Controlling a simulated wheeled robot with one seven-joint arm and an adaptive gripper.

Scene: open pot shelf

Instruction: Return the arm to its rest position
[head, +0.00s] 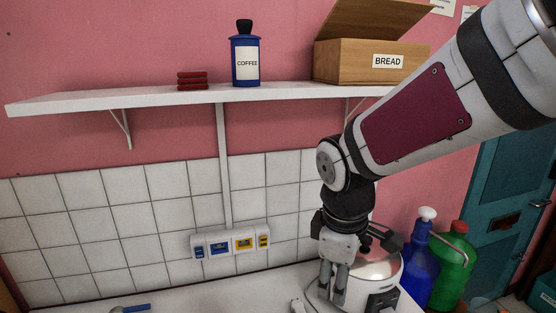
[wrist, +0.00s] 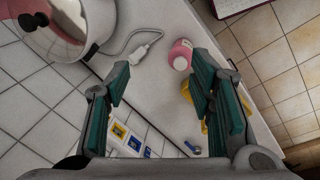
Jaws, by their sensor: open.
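My gripper (head: 337,277) hangs from the arm at the lower right of the head view, in front of the white pot (head: 384,290) on the counter. In the wrist view the two green-padded fingers of my gripper (wrist: 162,97) stand wide apart, with nothing between them but the counter surface below. The pot (wrist: 88,38) shows at the upper left of the wrist view, apart from the fingers there. My arm reaches in from the upper right of the head view and covers part of the shelf's right end.
A white shelf (head: 120,98) holds red blocks (head: 192,80), a coffee canister (head: 245,58) and an open bread box (head: 345,62). Blue (head: 420,262) and green (head: 455,265) bottles stand right of the pot. A white plug (wrist: 139,54) and a pink-topped bottle (wrist: 180,54) are on the counter (wrist: 165,85).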

